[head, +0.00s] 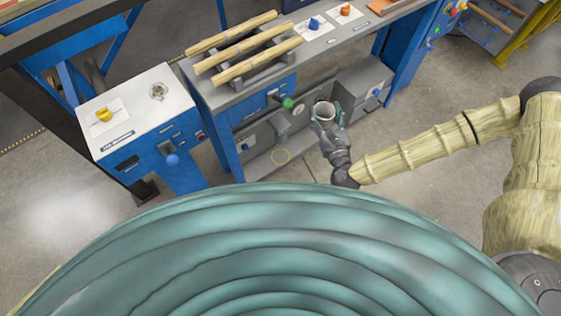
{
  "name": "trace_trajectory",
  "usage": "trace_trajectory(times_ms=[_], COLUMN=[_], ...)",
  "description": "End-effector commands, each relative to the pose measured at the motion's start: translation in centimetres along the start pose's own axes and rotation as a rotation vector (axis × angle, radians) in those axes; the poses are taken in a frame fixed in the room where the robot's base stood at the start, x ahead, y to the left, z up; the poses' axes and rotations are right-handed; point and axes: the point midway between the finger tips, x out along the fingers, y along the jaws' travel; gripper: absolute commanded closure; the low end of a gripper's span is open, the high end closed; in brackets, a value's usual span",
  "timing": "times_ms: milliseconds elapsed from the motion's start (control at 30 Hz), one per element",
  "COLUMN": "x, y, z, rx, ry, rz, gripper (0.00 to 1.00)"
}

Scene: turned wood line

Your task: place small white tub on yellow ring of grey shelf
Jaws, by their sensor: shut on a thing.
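The small white tub (324,110) is upright between the fingers of my gripper (325,112), its open top facing the camera. My gripper is shut on it and holds it in front of the blue and grey bench, to the right of the yellow ring. The yellow ring (281,156) is a thin outline on the low grey shelf (262,166) under the bench. The ring looks empty. The tub's lower part is hidden by the gripper, and I cannot tell its exact height above the shelf.
A green knob (287,103) sticks out from the bench front near the tub. Grey boxes stand at the back of the shelf and at its right (363,80). Turned wood lengths (245,48) lie on the bench top. A blue cabinet (150,130) stands at left.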

Motion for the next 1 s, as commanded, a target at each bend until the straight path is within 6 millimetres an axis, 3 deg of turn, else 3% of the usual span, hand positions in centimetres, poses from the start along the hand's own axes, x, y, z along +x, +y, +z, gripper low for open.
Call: trace_trajectory(times_ms=[33, 1000], x=[0.2, 3.1], y=[0.3, 5.7], z=[-2.1, -24.1], rx=[-0.001, -0.002], ry=[-0.002, -0.013], rz=[0.011, 0.255], gripper=[0.68, 0.68])
